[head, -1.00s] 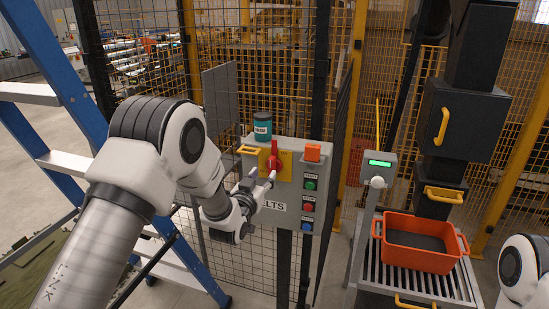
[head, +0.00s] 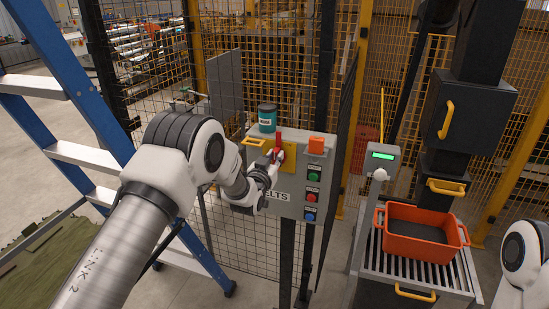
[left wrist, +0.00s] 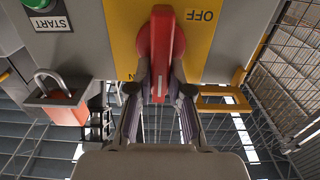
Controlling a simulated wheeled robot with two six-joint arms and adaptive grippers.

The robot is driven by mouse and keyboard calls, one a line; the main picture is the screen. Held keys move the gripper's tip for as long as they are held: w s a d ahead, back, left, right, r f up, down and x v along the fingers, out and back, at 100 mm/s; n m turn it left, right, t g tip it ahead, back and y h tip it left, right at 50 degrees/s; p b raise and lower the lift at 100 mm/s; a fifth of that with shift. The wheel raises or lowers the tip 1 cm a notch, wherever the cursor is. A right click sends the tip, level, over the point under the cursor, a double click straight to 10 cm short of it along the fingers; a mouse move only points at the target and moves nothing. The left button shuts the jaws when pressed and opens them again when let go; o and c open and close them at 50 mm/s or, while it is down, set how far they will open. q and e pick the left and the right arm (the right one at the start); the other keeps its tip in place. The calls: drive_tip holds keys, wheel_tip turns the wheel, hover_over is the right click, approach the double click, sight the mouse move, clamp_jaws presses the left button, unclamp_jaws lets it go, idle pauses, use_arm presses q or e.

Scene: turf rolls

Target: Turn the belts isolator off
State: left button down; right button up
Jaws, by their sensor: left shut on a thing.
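The belts isolator is a red handle (head: 279,144) on a yellow plate on the grey control box (head: 285,205), whose label ends in "ELTS". In the left wrist view the red handle (left wrist: 160,50) runs up and down the picture. An OFF mark (left wrist: 200,15) is to its right, and an "N" shows by its free end, the rest hidden. My left gripper (left wrist: 160,88) is shut on the handle's free end, one finger on each side. In the head view my left gripper (head: 271,163) is at the handle, partly hiding it. My right gripper is out of view.
Green, red and blue buttons (head: 311,196) line the box's right side. A teal can (head: 267,118) stands on top near the yellow bracket. A padlock (left wrist: 52,85) hangs beside the handle. A blue ladder (head: 75,80) is left; an orange crate (head: 418,250) sits on rollers right.

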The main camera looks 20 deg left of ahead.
use_arm(q)
drive_tip(key=b, duration=0.1)
drive_tip(key=n+b, duration=0.2)
drive_tip(key=shift+a+f, duration=0.25)
drive_tip(key=shift+a+f+n+b, duration=0.25)
drive_tip(key=shift+n+b, duration=1.65)
drive_tip(key=shift+n, duration=0.75)
drive_tip(key=shift+a+f+n+b, duration=0.3)
drive_tip(key=shift+n+b, duration=1.55)
drive_tip(key=shift+n, duration=0.85)
drive_tip(key=shift+a+f+n+b, duration=0.25)
drive_tip(key=shift+n+b, duration=1.65)
drive_tip(key=shift+n, duration=0.75)
drive_tip(key=c, duration=1.1)
unclamp_jaws()
drive_tip(key=shift+d, duration=0.1)
drive_tip(key=shift+w, duration=0.1)
